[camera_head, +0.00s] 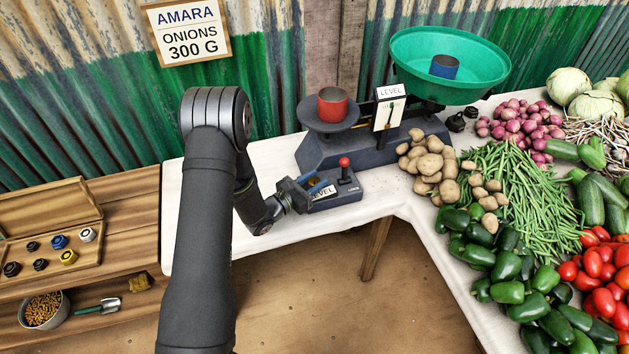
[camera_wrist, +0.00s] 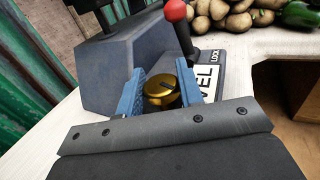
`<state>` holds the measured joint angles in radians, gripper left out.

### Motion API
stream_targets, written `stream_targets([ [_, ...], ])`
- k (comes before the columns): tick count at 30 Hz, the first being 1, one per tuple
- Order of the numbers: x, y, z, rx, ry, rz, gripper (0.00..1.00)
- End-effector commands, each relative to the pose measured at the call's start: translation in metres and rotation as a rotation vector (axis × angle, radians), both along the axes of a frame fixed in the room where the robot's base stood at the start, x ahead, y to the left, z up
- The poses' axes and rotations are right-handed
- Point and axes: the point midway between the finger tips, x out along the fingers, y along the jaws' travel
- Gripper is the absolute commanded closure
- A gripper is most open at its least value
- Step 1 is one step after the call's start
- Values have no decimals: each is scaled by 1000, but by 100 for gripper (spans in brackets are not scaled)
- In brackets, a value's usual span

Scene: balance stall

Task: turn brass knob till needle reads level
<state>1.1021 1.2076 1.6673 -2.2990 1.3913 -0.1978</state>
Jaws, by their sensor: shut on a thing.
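The brass knob (camera_wrist: 160,92) sits on the small grey box with the LEVEL label (camera_head: 323,193), at the front of the scale. In the wrist view my gripper (camera_wrist: 161,88) has its two blue fingers on either side of the knob, shut on it. In the head view my gripper (camera_head: 312,186) covers most of the knob. The needle (camera_head: 391,114) shows on the white LEVEL dial (camera_head: 389,107) between the pans. It looks near upright, but its exact reading is too small to tell.
A red-knobbed lock lever (camera_head: 344,168) stands close right of my gripper. A red weight (camera_head: 332,104) is on the left plate, and a blue one (camera_head: 444,67) is in the green pan (camera_head: 420,75). Potatoes (camera_head: 428,163) lie to the right. The white table is clear at left.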

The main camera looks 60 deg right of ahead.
Motion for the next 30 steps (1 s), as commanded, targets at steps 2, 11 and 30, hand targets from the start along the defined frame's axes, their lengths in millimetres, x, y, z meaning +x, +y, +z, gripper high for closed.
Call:
stream_targets([
  [2,0,1,-1,3,1,1,89],
  [11,0,0,-1,1,1,0,46],
  [30,37,95,-1,4,2,6,46],
])
